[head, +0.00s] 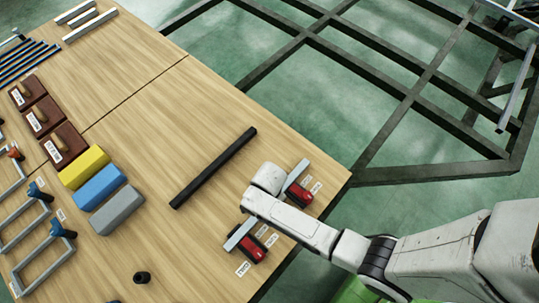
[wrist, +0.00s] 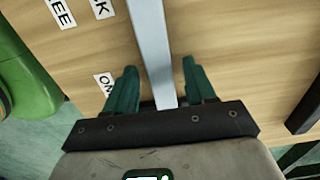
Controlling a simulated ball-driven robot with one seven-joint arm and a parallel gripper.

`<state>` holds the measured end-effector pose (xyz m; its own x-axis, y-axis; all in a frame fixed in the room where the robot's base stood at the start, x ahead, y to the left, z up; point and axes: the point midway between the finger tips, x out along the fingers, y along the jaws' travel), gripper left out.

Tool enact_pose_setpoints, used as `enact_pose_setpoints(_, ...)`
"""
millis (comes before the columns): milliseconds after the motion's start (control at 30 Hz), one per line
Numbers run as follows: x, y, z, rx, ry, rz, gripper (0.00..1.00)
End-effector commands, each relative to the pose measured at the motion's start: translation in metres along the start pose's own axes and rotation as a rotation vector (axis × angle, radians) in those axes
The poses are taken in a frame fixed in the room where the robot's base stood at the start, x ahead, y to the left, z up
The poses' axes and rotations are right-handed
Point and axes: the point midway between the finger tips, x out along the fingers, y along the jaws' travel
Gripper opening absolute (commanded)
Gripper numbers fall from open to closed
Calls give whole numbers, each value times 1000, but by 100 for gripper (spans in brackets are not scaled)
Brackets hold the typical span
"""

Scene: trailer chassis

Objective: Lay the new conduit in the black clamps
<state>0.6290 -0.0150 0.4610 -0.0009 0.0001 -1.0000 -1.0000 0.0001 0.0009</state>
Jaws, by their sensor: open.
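A long black bar (head: 213,168) lies on the wooden table, left of my arm; I cannot tell whether it is the conduit. Two short grey bars stand out at red clamp-like pieces, the upper red one (head: 299,194) and the lower red one (head: 252,247), near the table's right edge. My gripper (wrist: 159,65) is open, its teal fingers on either side of a pale grey bar (wrist: 150,35), with gaps on both sides. In the head view my own wrist hides the fingers. I cannot make out black clamps for certain.
The table (head: 150,130) also holds yellow, blue and grey blocks (head: 117,211), brown boxes (head: 63,143) and grey frames (head: 45,268) at the left. A dark chassis frame (head: 400,105) lies to the right, with a grey bar (head: 515,90) at its far side. The upper middle table is clear.

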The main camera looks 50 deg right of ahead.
Motion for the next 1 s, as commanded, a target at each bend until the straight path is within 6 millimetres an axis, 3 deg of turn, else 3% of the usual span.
enact_pose_setpoints(167,-21,0,0,0,0,-2,55)
enact_pose_setpoints(600,-105,-1,0,0,0,-3,55)
enact_pose_setpoints(800,-120,0,0,0,0,0,55)
enact_pose_setpoints(1000,-123,1,0,-13,0,-1,55)
